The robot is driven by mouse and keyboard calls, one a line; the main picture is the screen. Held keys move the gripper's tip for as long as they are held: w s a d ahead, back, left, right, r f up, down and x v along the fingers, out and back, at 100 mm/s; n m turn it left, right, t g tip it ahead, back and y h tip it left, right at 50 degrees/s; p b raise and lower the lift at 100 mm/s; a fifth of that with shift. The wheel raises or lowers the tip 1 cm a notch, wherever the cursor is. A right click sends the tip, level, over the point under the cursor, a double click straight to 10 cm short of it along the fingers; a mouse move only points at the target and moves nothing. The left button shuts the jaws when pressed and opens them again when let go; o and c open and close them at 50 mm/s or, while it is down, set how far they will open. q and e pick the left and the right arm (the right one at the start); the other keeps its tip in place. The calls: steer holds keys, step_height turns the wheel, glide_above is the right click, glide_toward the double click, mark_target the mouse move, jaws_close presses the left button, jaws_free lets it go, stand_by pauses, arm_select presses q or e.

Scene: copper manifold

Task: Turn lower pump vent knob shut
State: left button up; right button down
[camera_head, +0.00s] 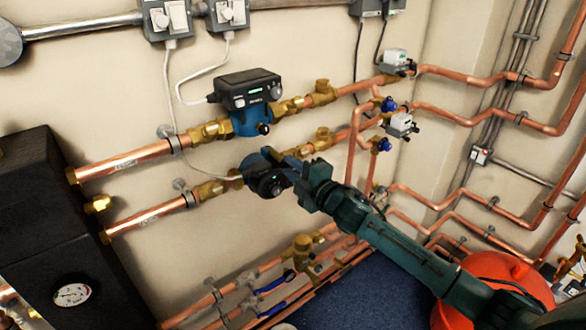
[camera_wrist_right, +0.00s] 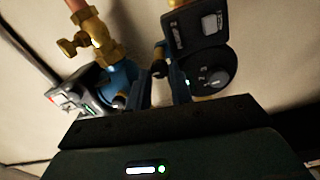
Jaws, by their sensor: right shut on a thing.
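The lower pump (camera_head: 266,175), a blue body with a dark round face, sits on the lower copper pipe in the head view. My right arm reaches it from the lower right, and my right gripper (camera_head: 288,166) is at its right side, covering part of it. In the right wrist view the lower pump's dark face and dial (camera_wrist_right: 212,72) are on the right. My right gripper (camera_wrist_right: 163,82) is shut on a small dark knob (camera_wrist_right: 159,68) beside the pump, which appears to be the vent knob. Its turn angle cannot be told. My left gripper is not in view.
The upper pump (camera_head: 247,100) with its dark control box is just above. Brass valves (camera_head: 323,137) and copper pipes run close to my gripper. White valve actuators (camera_head: 401,125) are to the right. A red vessel (camera_head: 492,285) stands at the lower right beneath my arm.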

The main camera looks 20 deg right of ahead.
stand_by(0.3)
steer(key=c, duration=1.3)
jaws_free()
steer(key=shift+o, duration=0.2)
steer(key=b+v, duration=0.2)
steer(key=v, duration=1.1)
steer(key=shift+s, duration=0.1)
steer(key=s+a+f+m+g+h, duration=0.1)
steer(key=s+a+f+m+g, duration=0.2)
steer(key=s+f+m, duration=0.5)
steer(key=s+a+f+m+g+h, duration=0.2)
steer(key=s+a+f+m, duration=0.4)
steer(key=s+f+m, duration=0.3)
steer(key=s+f+g, duration=0.1)
steer(key=s+f, duration=0.3)
steer(key=f, duration=0.4)
steer(key=shift+m, duration=0.3)
